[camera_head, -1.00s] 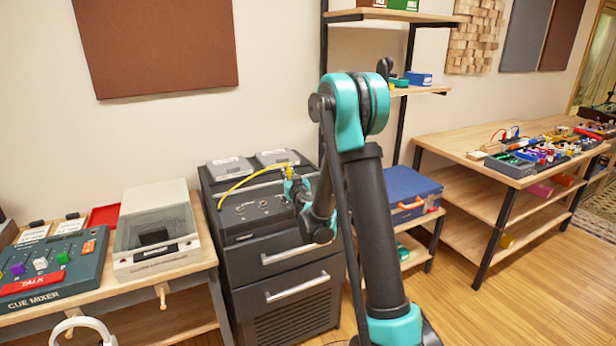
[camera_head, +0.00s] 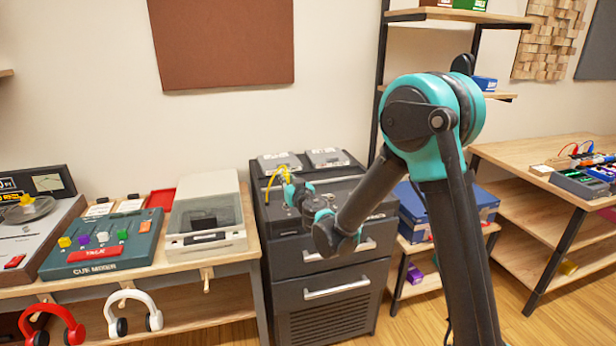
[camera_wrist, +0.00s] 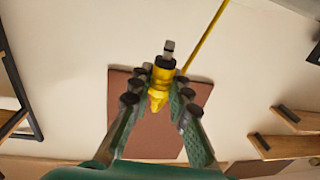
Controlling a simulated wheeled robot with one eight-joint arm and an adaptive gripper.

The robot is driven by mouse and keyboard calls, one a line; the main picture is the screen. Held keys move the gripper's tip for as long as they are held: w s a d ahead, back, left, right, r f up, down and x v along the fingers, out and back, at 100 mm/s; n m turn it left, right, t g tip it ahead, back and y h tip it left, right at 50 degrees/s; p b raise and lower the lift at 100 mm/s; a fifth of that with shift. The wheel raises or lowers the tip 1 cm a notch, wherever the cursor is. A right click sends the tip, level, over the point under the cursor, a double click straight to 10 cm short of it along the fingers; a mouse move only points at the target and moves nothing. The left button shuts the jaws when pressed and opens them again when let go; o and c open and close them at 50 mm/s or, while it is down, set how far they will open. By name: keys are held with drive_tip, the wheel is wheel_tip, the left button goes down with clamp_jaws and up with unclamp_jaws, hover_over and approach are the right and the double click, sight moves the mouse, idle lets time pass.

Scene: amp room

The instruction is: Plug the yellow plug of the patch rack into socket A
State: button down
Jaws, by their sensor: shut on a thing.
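The yellow plug (camera_wrist: 162,74) with its metal tip is between the fingers of my gripper (camera_wrist: 159,94) in the wrist view. Its yellow cable (camera_wrist: 205,42) runs off to the upper right.
A cue mixer (camera_head: 105,243) and a clear-lidded unit (camera_head: 207,215) stand on the table to the left. A blue case (camera_head: 415,208) sits right of the rack. A wooden workbench (camera_head: 520,160) is at the far right. Clear floor lies in front of it.

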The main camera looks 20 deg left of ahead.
drive_tip(key=shift+s+f, duration=0.1)
drive_tip(key=shift+f, duration=2.8)
drive_tip(key=shift+f, duration=1)
drive_tip(key=c, duration=1.4)
unclamp_jaws()
drive_tip(key=shift+o, duration=0.2)
drive_tip(key=shift+r, duration=0.15)
wheel_tip(320, 180, up, 10)
drive_tip(key=shift+f, duration=0.15)
